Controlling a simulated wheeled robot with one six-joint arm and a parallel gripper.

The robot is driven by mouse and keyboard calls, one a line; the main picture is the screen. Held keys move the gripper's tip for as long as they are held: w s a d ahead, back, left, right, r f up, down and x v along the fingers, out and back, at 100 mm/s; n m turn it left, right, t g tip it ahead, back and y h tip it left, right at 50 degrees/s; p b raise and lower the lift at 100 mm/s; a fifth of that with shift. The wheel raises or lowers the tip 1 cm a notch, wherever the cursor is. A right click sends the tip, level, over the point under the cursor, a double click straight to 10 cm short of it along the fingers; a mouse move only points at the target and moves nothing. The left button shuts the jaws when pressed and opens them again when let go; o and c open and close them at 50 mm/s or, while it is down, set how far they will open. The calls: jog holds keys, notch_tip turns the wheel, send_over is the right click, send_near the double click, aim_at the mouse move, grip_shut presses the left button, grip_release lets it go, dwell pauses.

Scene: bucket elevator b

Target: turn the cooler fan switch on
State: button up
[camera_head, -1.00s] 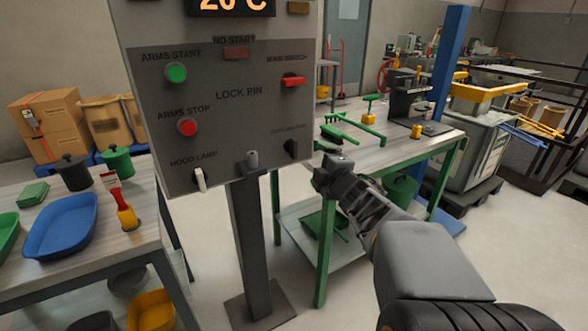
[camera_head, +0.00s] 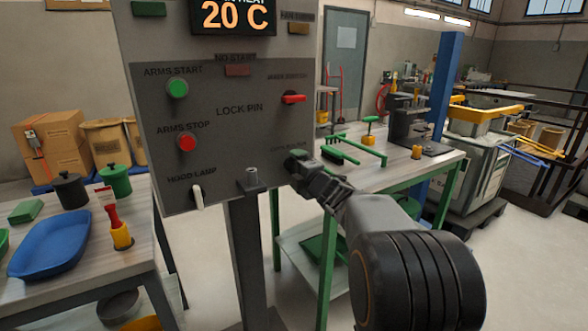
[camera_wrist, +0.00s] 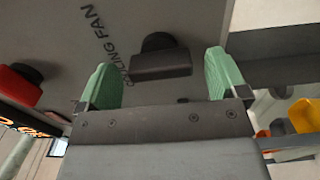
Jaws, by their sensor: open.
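In that view my gripper (camera_wrist: 163,75) is open, with one green fingertip on each side of the knob and a gap on both sides. I cannot tell whether the fingers touch the panel. In the head view my gripper (camera_head: 297,163) is at the panel's lower right and hides the switch.
A red main switch (camera_head: 293,98) sits above my gripper on the panel. A green button (camera_head: 177,88), a red button (camera_head: 187,142) and a white hood lamp switch (camera_head: 198,196) are on the left. A green-legged workbench (camera_head: 400,165) stands close on the right.

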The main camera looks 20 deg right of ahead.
jog(key=shift+w+a, duration=0.1)
jog(key=shift+w, duration=0.75)
jog(key=c, duration=0.9)
